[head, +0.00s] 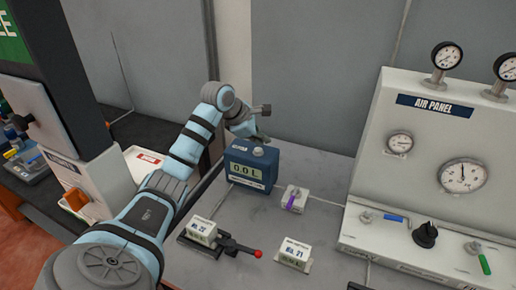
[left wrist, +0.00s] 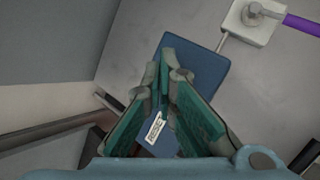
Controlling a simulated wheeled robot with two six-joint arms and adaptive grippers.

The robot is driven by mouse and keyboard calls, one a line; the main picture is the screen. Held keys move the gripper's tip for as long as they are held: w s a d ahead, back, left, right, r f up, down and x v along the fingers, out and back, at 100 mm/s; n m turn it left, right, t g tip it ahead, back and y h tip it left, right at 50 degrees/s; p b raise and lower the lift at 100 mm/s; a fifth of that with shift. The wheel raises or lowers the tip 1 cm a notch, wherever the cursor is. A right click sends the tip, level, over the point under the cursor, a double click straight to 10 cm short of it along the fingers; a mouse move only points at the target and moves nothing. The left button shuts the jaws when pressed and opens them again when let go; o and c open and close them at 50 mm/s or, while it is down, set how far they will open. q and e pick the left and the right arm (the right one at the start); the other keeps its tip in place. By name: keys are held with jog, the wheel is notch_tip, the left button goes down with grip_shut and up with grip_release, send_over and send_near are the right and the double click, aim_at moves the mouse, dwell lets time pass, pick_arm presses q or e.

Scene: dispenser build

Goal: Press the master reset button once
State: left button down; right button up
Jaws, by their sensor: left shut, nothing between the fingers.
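A blue meter box (head: 252,184) with a lit display reading about 0.0 L stands on the grey worktop; it also shows in the left wrist view (left wrist: 207,68), under my fingers. A small white tag (left wrist: 155,129), apparently reading RESET, shows between the fingers there, and a small light label sits on the box's top edge in the head view. My left gripper (head: 262,136) is shut and empty, just above the box top; its fingers show in the left wrist view (left wrist: 170,65). I cannot tell whether they touch it. My right gripper is not in view.
A small white valve block with a purple lever (head: 294,199) is right of the box. A unit with a red-knobbed lever (head: 256,253) and a white labelled block (head: 294,254) stand in front. The air panel (head: 420,135) with gauges is at right.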

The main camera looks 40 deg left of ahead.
aim_at(261, 150)
pick_arm(q)
jog(key=shift+r, duration=0.15)
notch_tip(261, 150, up, 5)
jog(key=p, duration=0.5)
dwell(0.6)
